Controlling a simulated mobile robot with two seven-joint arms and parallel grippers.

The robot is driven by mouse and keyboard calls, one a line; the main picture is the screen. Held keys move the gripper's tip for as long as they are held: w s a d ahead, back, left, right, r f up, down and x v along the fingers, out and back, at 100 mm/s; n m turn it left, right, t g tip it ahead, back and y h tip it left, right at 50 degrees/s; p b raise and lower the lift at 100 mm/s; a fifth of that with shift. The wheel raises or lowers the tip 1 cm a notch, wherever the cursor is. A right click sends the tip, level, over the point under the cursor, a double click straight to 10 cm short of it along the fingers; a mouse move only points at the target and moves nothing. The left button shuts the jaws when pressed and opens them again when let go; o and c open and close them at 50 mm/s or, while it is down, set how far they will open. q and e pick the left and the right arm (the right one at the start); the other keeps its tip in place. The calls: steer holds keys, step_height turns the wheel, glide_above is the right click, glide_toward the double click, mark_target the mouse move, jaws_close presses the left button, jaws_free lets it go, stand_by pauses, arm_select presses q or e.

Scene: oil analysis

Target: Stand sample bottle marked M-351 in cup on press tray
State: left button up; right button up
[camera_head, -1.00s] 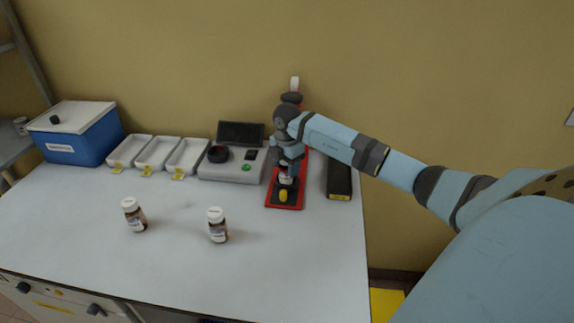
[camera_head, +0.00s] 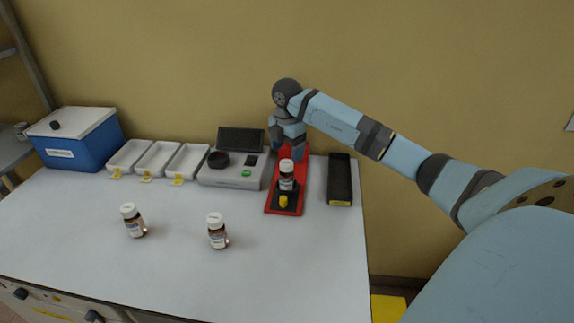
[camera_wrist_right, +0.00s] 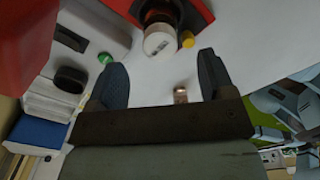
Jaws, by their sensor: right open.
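A brown sample bottle with a white cap (camera_head: 286,178) stands upright on the dark tray of the red press (camera_head: 271,204), behind a yellow knob (camera_head: 284,201). Its base is hard to make out, so I cannot tell how it sits in the cup. The bottle also shows at the top of the right wrist view (camera_wrist_right: 160,38). Its marking is too small to read. My right gripper (camera_head: 287,146) is above and behind the bottle, apart from it. In the wrist view its fingers (camera_wrist_right: 163,70) are spread and empty.
Two more brown bottles stand on the table, one at left (camera_head: 133,221) and one nearer the middle (camera_head: 217,232). A grey instrument (camera_head: 232,176), white trays (camera_head: 158,158) and a blue box (camera_head: 77,143) line the back. A black block (camera_head: 340,180) lies right of the press.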

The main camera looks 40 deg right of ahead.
step_height(320, 180, up, 4)
steer(key=shift+r, duration=0.1)
stand_by(0.7)
